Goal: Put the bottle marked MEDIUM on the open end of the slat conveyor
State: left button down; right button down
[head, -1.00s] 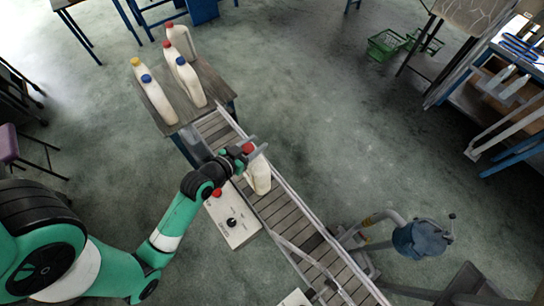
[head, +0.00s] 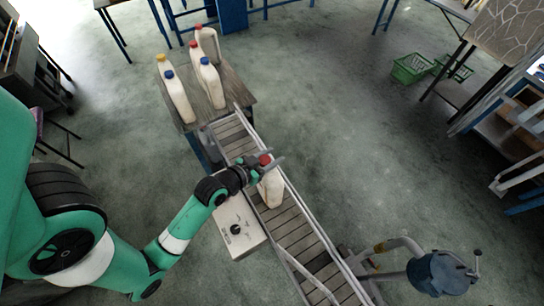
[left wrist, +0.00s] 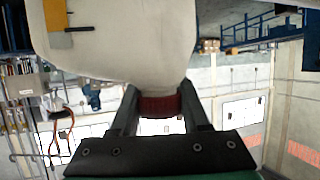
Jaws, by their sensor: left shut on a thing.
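A cream bottle with a red cap (head: 270,188) is upright over the slats of the conveyor (head: 305,242). I cannot tell whether its base touches the slats. My right gripper is not in view.
Several similar bottles with red, blue and yellow caps, such as a yellow-capped one (head: 176,95), stand on a table (head: 237,86) at the conveyor's far end. A blue-topped device (head: 438,272) stands to the right.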

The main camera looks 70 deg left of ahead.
pick_arm(q)
jog(key=shift+c, duration=1.9)
grip_release()
jog(key=shift+r, duration=0.2)
jog(key=v, duration=1.2)
jog(key=shift+w, duration=0.1)
